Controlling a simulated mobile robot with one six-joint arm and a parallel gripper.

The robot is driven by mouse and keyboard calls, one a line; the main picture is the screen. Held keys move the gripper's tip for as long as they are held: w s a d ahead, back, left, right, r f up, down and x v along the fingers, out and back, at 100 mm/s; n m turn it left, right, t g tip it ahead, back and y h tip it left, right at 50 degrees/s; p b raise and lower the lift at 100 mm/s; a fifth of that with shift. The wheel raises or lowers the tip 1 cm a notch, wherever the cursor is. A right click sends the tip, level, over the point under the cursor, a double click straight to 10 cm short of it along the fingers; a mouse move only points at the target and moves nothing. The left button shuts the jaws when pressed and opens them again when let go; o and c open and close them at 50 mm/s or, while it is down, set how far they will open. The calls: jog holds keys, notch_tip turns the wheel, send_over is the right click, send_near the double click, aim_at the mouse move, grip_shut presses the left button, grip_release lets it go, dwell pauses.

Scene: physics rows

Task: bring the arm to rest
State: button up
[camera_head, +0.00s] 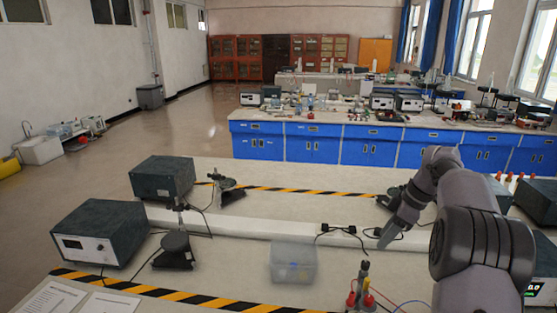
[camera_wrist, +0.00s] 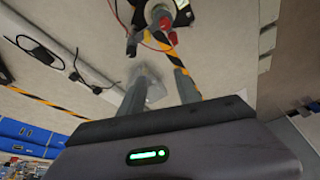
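My arm (camera_head: 480,245) comes in from the lower right of the head view, bends at a high elbow and reaches down over the bench. My gripper (camera_head: 386,238) is at its lower end, above the bench and right of the clear plastic box (camera_head: 293,262). In the wrist view the two fingers of my gripper (camera_wrist: 160,80) stand apart with nothing held between them. A pale translucent shape, which looks like the clear box (camera_wrist: 156,90), shows beyond the fingers.
A stand with red terminals (camera_head: 362,290) is near the front of the bench and also shows in the wrist view (camera_wrist: 165,22). Dark instrument boxes (camera_head: 100,232) stand at the left. A white raised strip (camera_head: 250,225), cables and black-yellow tape cross the bench.

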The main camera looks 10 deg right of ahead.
jog(key=s+a+r+m+t+h+b, duration=0.1)
jog(key=s+a+r+m+b, duration=0.2)
jog(key=s+a, duration=0.55)
jog(key=s+a+r+m+t+b, duration=0.15)
jog(key=s+a+m+b, duration=0.3)
jog(key=a, duration=0.65)
jog(key=s+a+f+m+b, duration=0.1)
jog(key=s+a+f+m, duration=0.1)
jog(key=s, duration=0.4)
jog(key=s+a+f+m+t+b, duration=0.1)
jog(key=s+a+f+m+b, duration=0.1)
jog(key=s+f, duration=0.3)
jog(key=s+a+f+m+b, duration=0.1)
jog(key=s+a+f+m, duration=0.2)
jog(key=s, duration=0.5)
jog(key=shift+s+a+f, duration=0.2)
jog(key=shift+a+f, duration=0.15)
jog(key=shift+a, duration=0.45)
jog(key=shift+m, duration=0.25)
